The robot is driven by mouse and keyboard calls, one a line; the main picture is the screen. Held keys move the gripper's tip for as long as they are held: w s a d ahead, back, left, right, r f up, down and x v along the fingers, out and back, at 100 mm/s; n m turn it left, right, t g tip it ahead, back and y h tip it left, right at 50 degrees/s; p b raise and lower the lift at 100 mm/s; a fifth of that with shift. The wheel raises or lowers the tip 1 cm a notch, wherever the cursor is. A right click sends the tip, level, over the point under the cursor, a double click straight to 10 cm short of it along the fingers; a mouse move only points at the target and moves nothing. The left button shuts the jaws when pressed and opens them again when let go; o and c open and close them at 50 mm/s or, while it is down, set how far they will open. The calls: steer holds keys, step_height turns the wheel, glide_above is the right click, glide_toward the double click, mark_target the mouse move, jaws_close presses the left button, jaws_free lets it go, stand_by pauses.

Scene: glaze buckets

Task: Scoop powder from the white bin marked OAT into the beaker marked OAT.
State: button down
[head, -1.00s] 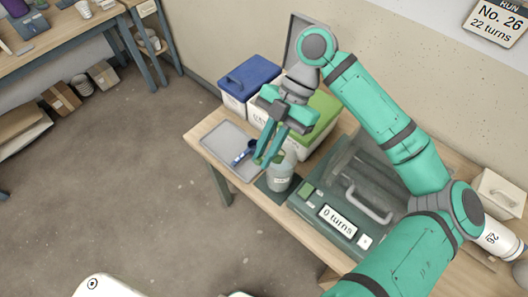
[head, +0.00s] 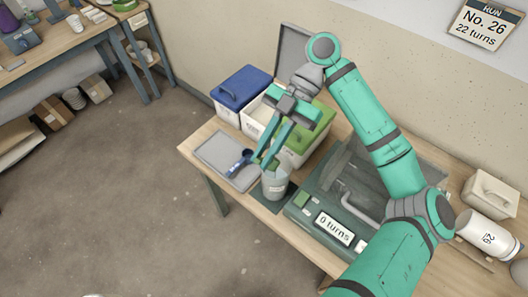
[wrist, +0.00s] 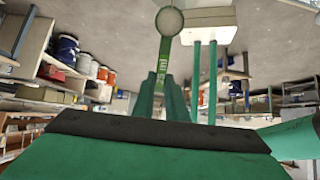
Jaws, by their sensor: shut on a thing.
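In the wrist view the scoop's round bowl looks pale and full, like powder. In the head view my fingertips are just above the mouth of a pale beaker (head: 275,186); the bowl is hard to make out there. The beaker stands upright on a dark pad; its label is unreadable. The open white bin (head: 250,128) stands behind the beaker, with pale contents and its grey lid (head: 293,50) raised. Its label is unclear.
A blue-lidded bin (head: 240,88) stands left of the open bin, a green-lidded one (head: 312,134) right. A grey tray (head: 215,158) holds a blue scoop (head: 239,161). A white jar (head: 485,233) lies further right.

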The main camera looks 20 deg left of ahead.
stand_by(0.4)
steer(key=shift+w+d+r+g+y, duration=0.15)
steer(key=shift+w+r+g+y, duration=0.05)
steer(key=shift+w+g, duration=0.3)
steer(key=shift+w+d+r+g+y, duration=0.2)
steer(key=shift+w+g, duration=0.2)
steer(key=shift+g, duration=0.15)
steer(key=shift+w+d+r+g+y, duration=0.1)
steer(key=shift+w+r+g+y, duration=0.1)
steer(key=shift+w+g, duration=0.3)
steer(key=shift+s, duration=0.1)
stand_by(0.4)
step_height(320, 180, up, 2)
steer(key=t, duration=0.2)
steer(key=t+h, duration=0.1)
steer(key=t, duration=0.1)
steer(key=t+h, duration=0.1)
steer(key=t, duration=0.1)
steer(key=shift+r, duration=0.25)
step_height(320, 180, up, 2)
steer(key=t+h, duration=0.1)
steer(key=t, duration=0.2)
steer(key=t+h, duration=0.1)
steer(key=t, duration=0.3)
steer(key=shift+r+h, duration=0.2)
steer(key=shift+h, duration=0.1)
